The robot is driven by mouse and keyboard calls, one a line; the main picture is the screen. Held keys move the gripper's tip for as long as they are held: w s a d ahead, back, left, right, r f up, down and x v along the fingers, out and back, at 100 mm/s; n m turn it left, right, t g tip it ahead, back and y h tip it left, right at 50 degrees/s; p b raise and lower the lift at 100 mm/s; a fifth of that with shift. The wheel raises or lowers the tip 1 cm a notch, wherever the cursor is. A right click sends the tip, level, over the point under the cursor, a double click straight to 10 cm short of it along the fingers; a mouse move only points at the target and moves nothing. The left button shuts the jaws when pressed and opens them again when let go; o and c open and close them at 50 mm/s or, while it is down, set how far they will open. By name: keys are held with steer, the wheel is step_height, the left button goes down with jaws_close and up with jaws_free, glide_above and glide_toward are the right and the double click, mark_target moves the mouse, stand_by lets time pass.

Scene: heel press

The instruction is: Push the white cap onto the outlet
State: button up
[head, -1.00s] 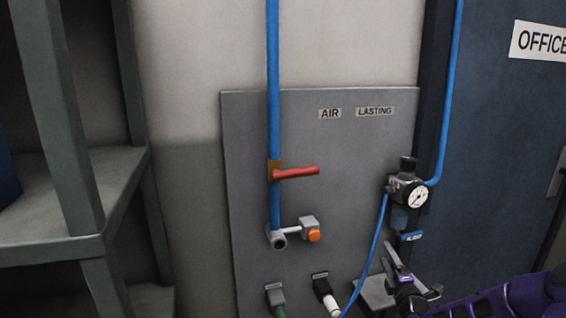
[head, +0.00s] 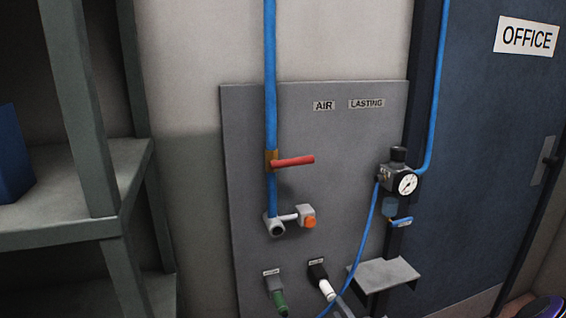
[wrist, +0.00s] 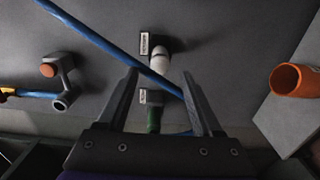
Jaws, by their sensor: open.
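The outlet (head: 277,228) is a grey open-ended fitting at the bottom of the blue pipe; it also shows at the left of the wrist view (wrist: 60,103). A pale strap joins it to a pale block with an orange face (head: 307,218). I cannot tell whether this block is the task's cap. A white cylinder (head: 326,290) sits on a black fitting lower on the panel; it is also in the wrist view (wrist: 160,61). My gripper (wrist: 160,72) is open, with nothing held between its fingers. The white cylinder appears between and beyond the fingertips. The gripper is outside the head view.
A green plug (head: 279,300), a red lever (head: 293,162) and a blue hose (head: 367,240) are on or near the grey panel. A gauge (head: 406,183) and small grey shelf (head: 385,272) stand right. Grey shelving (head: 75,230) is left. An orange tube (wrist: 294,80) shows in the wrist view.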

mark_target(333, 299)
steer(key=b+x, duration=0.2)
steer(key=x, duration=0.6)
steer(key=shift+f, duration=0.15)
steer(key=shift+w+a, duration=0.15)
steer(key=shift+w, duration=0.35)
steer(key=shift+b, duration=0.55)
stand_by(0.5)
jaws_close()
stand_by(0.4)
stand_by(1.0)
steer(key=shift+s, duration=0.15)
steer(key=shift+v, duration=2.85)
